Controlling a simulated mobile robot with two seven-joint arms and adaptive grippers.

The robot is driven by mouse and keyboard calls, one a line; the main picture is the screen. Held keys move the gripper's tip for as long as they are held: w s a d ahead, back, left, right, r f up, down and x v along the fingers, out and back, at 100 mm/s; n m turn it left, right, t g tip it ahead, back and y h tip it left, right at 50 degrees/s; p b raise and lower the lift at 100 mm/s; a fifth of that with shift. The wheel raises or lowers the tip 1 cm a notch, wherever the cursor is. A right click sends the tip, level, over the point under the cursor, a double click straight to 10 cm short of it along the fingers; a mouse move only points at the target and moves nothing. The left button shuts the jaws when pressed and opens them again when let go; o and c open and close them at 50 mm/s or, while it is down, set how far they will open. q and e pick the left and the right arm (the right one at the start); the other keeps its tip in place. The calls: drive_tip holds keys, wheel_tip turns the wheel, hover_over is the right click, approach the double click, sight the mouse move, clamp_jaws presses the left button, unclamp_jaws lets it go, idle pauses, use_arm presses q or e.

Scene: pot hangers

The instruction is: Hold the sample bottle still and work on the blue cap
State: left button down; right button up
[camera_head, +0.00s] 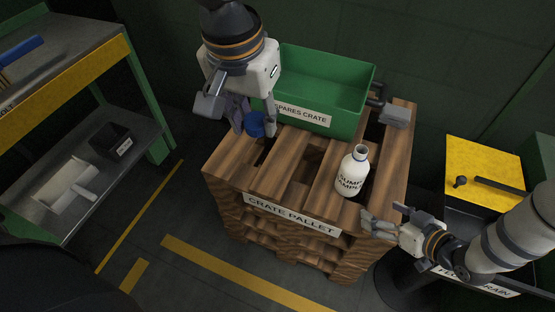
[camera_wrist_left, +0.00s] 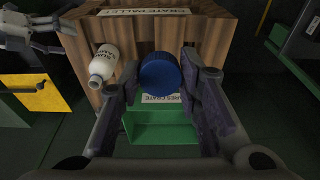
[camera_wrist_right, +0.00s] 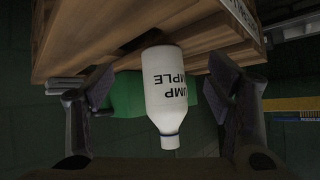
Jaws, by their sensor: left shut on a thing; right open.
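The white sample bottle (camera_head: 352,172) stands upright on the front right of the pallet. Its neck is bare, with a thin blue ring below the mouth. It also shows in the left wrist view (camera_wrist_left: 103,64) and in the right wrist view (camera_wrist_right: 166,90). My left gripper (camera_head: 254,122) is shut on the blue cap (camera_head: 255,124), above the pallet's left part, well apart from the bottle; the cap also shows between the fingers in the left wrist view (camera_wrist_left: 160,74). My right gripper (camera_head: 383,222) is open at the pallet's front right corner, its fingers apart on both sides of the bottle in its wrist view.
The wooden crate pallet (camera_head: 262,188) has gaps between its slats. A green spares crate (camera_head: 345,105) stands at its back. A shelf unit (camera_head: 110,70) is at the left. A yellow-topped unit (camera_head: 483,165) stands at the right.

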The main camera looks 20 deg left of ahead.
sight(360, 186)
drive_tip(key=w, duration=0.1)
drive_tip(key=w+a+r+n+y, duration=0.1)
drive_tip(key=w+a+n, duration=0.1)
drive_tip(key=shift+r+y, duration=0.3)
drive_tip(key=shift+y, duration=0.1)
drive_tip(key=shift+w+a+n, duration=0.2)
drive_tip(key=shift+a+n, duration=0.05)
drive_tip(key=shift+n, duration=0.05)
drive_tip(key=x, duration=0.9)
drive_tip(key=shift+w+a, duration=0.1)
drive_tip(key=shift+a, duration=0.1)
drive_tip(key=c, duration=1.6)
